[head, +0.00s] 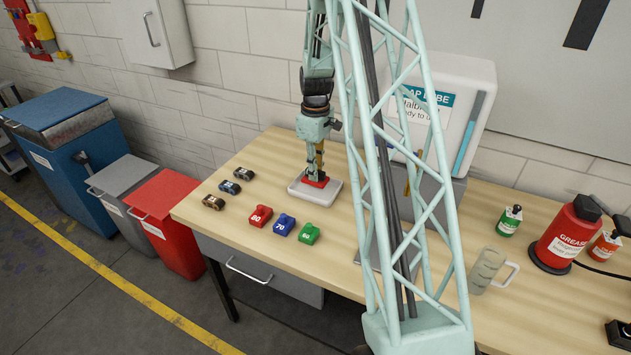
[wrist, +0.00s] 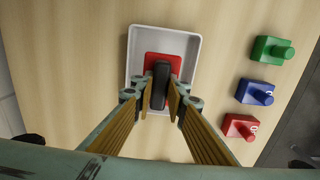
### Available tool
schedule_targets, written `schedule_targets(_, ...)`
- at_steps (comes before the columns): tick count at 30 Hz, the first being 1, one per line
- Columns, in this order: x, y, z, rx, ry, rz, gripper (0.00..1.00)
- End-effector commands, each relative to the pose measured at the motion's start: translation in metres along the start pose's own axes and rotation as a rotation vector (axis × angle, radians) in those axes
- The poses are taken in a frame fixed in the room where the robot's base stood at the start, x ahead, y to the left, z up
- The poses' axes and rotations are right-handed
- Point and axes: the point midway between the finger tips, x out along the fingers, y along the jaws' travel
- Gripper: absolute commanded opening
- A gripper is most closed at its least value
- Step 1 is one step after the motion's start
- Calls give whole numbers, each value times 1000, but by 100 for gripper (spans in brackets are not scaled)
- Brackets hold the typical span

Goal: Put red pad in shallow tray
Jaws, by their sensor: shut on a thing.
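The red pad (wrist: 150,62) is a flat red square with a dark upright handle. It lies inside the outline of the shallow tray (wrist: 194,48), a white rounded rectangle on the bench. My gripper (wrist: 160,92) points down over the tray and is shut on the pad's dark handle. In the head view, the red pad (head: 316,182) appears to rest on the bottom of the tray (head: 331,196), under my gripper (head: 318,168). The fingers hide part of the handle.
Red (head: 260,216), blue (head: 284,225) and green (head: 309,233) numbered blocks stand in front of the tray. Small dark-and-brown pieces (head: 229,187) lie to the left. A clear mug (head: 487,270) and a red grease container (head: 567,237) stand at the right. The wood around the tray is clear.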

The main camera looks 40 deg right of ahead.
Motion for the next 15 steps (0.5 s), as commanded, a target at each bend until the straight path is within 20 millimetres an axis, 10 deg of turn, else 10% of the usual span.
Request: schedule_targets(15,10,0,0,0,-1,-1,2)
